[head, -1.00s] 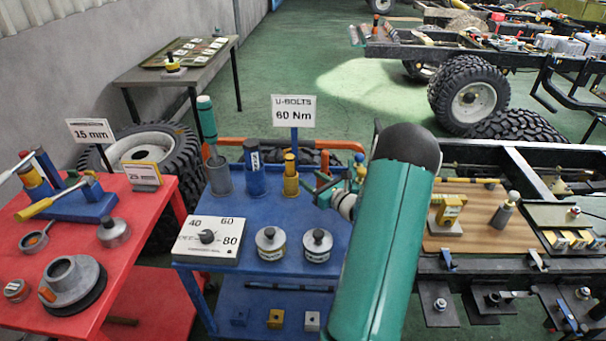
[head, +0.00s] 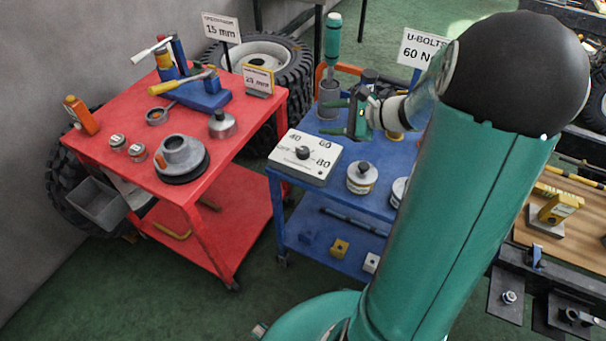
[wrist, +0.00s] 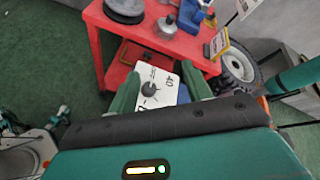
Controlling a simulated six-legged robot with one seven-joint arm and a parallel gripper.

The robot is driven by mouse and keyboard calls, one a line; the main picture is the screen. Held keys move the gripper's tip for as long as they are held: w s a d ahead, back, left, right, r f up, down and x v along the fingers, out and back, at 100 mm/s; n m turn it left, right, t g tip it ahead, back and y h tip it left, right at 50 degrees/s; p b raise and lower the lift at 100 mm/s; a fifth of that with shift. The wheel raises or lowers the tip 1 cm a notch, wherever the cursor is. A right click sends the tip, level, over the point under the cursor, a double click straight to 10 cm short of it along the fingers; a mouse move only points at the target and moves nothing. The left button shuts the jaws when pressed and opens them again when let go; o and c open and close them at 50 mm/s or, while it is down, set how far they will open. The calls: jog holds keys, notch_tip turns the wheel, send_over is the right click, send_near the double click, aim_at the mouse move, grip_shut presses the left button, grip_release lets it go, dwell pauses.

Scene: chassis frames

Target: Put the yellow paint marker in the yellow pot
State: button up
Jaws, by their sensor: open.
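The yellow pot (head: 394,135) is mostly hidden behind my arm on the blue cart; only a small yellow part shows under my wrist. One second ago a yellow stick with a dark band stood upright in it; that stick is hidden now, and I cannot tell whether it is the paint marker. No other clear yellow marker shows. My gripper (head: 330,117) is open and empty above the blue cart, its fingers pointing left, in front of the grey pot (head: 328,100) in the head view. In the wrist view my gripper (wrist: 160,90) has the white dial plate (wrist: 155,84) between its fingers, farther off.
The blue cart (head: 350,180) also carries the dial plate and lidded metal tins (head: 361,178). A teal-handled tool (head: 333,38) stands tall in the grey pot. The red cart (head: 110,155) at left holds a blue tool stand, an orange bottle (head: 80,115) and metal parts.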

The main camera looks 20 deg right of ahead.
jog(key=s+a+r+n+g+h, duration=0.1)
jog(key=s+a+r+n+g, duration=0.15)
jog(key=s+a+n, duration=0.35)
jog(key=s+a+r+n+g+h, duration=0.15)
jog(key=s+a+n+g, duration=0.25)
jog(key=a, duration=0.5)
jog(key=s+a+r+n+t+h, duration=0.2)
jog(key=s+r+n+h, duration=0.3)
jog(key=s+n, duration=0.5)
jog(key=shift+s+n+h, duration=0.25)
jog(key=shift+n+h, duration=0.15)
jog(key=shift+h, duration=0.05)
jog(key=shift+s, duration=0.1)
